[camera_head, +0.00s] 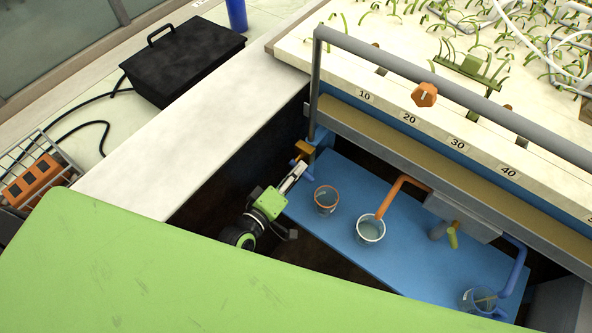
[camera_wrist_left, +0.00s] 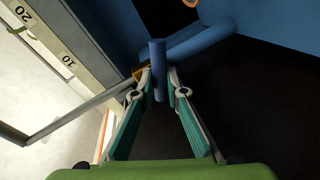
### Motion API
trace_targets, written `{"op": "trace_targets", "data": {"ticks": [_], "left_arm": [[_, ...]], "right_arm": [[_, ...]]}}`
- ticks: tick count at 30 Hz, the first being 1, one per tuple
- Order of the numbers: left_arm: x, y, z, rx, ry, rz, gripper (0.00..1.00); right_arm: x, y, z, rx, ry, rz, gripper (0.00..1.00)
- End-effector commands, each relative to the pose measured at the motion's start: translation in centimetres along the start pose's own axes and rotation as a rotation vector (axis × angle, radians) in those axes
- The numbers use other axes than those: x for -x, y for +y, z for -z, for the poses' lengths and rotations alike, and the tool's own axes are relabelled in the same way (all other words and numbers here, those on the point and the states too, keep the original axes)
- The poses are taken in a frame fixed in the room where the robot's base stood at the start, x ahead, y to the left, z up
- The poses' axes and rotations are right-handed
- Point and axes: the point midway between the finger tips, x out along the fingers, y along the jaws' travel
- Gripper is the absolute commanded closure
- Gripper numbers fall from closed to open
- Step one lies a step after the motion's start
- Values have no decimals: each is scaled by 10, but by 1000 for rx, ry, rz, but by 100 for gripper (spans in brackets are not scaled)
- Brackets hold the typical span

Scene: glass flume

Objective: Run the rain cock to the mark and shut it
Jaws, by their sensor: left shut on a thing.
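My left gripper (camera_head: 297,174) is at the near left corner of the flume. In the left wrist view its two fingers (camera_wrist_left: 160,84) are shut on a blue round bar (camera_wrist_left: 158,58), which looks like the handle of a cock. A brass-coloured piece (camera_head: 303,147) sits just beyond the fingers, and it also shows in the left wrist view (camera_wrist_left: 140,73). A blue pipe (camera_wrist_left: 205,41) runs behind the bar. An orange-rimmed glass (camera_head: 326,200) and a white-rimmed glass (camera_head: 370,230) stand on the blue shelf (camera_head: 415,252). I cannot make out a fill mark. My right gripper is not in view.
An orange pipe (camera_head: 399,183) bends down over the white-rimmed glass. Another glass (camera_head: 478,300) stands by a blue pipe (camera_head: 518,260) at right. A yellow-green handle (camera_head: 452,237) sticks out between. A grey rail (camera_head: 450,90) and orange knob (camera_head: 424,94) are above.

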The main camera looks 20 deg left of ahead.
Motion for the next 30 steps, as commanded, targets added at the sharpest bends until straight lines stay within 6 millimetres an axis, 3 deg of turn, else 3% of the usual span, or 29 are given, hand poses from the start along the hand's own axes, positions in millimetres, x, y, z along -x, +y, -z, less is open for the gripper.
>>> {"op": "trace_targets", "data": {"ticks": [12,13,15,25,30], "left_arm": [[0,-1,0,5,-1,1,100],[0,-1,0,5,-1,1,82],[0,-1,0,5,-1,1,70],[1,0,0,4,-1,1,70],[16,-1,0,4,-2,3,70]], "right_arm": [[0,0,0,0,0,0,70],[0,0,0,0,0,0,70],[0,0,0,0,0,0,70],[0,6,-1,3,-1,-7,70],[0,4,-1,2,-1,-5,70]]}}
